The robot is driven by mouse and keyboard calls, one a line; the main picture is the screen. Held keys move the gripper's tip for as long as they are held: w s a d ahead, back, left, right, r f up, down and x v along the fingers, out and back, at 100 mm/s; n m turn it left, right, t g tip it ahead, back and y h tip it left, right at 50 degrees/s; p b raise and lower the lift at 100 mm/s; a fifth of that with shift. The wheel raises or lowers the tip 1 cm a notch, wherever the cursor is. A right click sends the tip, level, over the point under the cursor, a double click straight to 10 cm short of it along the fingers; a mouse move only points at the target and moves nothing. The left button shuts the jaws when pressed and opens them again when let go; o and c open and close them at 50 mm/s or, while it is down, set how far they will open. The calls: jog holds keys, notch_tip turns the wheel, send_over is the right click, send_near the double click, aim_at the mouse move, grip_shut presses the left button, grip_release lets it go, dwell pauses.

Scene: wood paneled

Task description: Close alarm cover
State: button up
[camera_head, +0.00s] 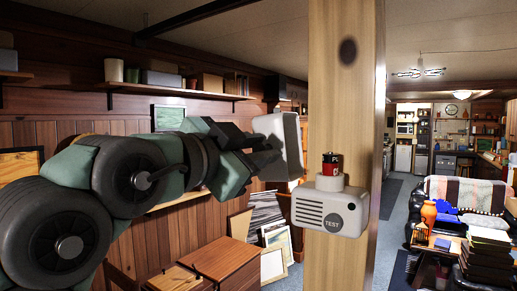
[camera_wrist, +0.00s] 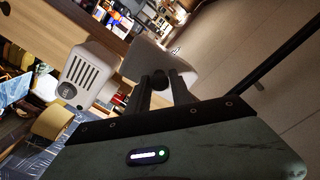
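The alarm's off-white body (camera_head: 331,212) is fixed to a wooden post, with a vent grille and a round TEST button. It also shows in the wrist view (camera_wrist: 85,75). A red and black battery (camera_head: 332,164) stands upright at its top. The pale alarm cover (camera_head: 280,140) stands open and tilted to the left of the body; it shows in the wrist view (camera_wrist: 162,60) beyond the fingers. My gripper (camera_head: 268,153) is at the cover's left side. In the wrist view its fingers (camera_wrist: 163,82) are apart, with a dark round spot between them. Whether they touch the cover is unclear.
The wooden post (camera_head: 346,100) rises right of the cover. A wall shelf (camera_head: 170,91) with boxes runs behind my arm. A wooden cabinet (camera_head: 225,262) and leaning frames stand below. A sofa (camera_head: 465,200) and a stack of books (camera_head: 488,255) are at right, away from the alarm.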

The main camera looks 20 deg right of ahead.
grip_shut()
dwell(0.9)
